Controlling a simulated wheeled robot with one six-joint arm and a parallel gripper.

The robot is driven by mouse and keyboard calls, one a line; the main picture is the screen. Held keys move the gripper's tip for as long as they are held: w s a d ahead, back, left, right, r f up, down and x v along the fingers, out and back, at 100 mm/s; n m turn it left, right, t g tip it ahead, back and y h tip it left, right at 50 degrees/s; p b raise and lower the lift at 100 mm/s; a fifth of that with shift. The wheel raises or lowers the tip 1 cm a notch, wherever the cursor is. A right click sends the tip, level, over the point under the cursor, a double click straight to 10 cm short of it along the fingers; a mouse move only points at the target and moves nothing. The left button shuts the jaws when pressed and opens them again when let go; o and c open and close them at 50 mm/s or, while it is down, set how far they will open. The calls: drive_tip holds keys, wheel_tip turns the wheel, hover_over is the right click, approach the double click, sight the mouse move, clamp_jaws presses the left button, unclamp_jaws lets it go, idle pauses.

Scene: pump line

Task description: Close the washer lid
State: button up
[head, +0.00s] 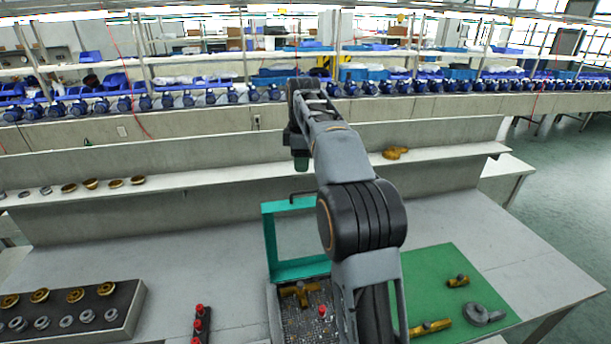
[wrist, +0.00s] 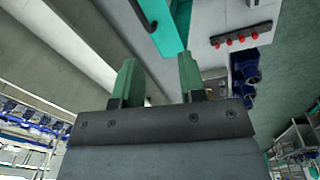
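The washer is an open metal basin (head: 288,322) with brass fittings in it, at the bottom middle of the head view. Its teal lid (head: 270,240) is a frame standing raised at the back of the basin. A dark bar handle (head: 293,196) shows at the lid's top edge. My gripper (head: 301,165) hangs above and behind the top of the lid, apart from it. In the wrist view my gripper (wrist: 157,65) has its two green fingers spread with nothing between them. The lid (wrist: 170,25) and handle (wrist: 140,14) show beyond the fingertips. My arm hides the basin's right side.
A green mat (head: 440,275) with brass and grey parts lies right of the washer. A dark tray (head: 110,325) of rings stands at left, and a strip with red knobs (head: 198,322) lies between. A shelf (head: 220,176) with brass parts runs behind. The table between is clear.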

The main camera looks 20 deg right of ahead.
drive_tip(key=w+d+r+n+p, duration=0.2)
drive_tip(key=w+d+n, duration=0.1)
drive_tip(key=shift+g, duration=0.3)
drive_tip(key=f, duration=0.4)
drive_tip(key=f+b, duration=0.1)
drive_tip(key=f, duration=0.4)
drive_tip(key=f+b, duration=0.1)
drive_tip(key=f, duration=0.4)
drive_tip(key=shift+w+a, duration=0.1)
drive_tip(key=shift+w, duration=0.25)
clamp_jaws()
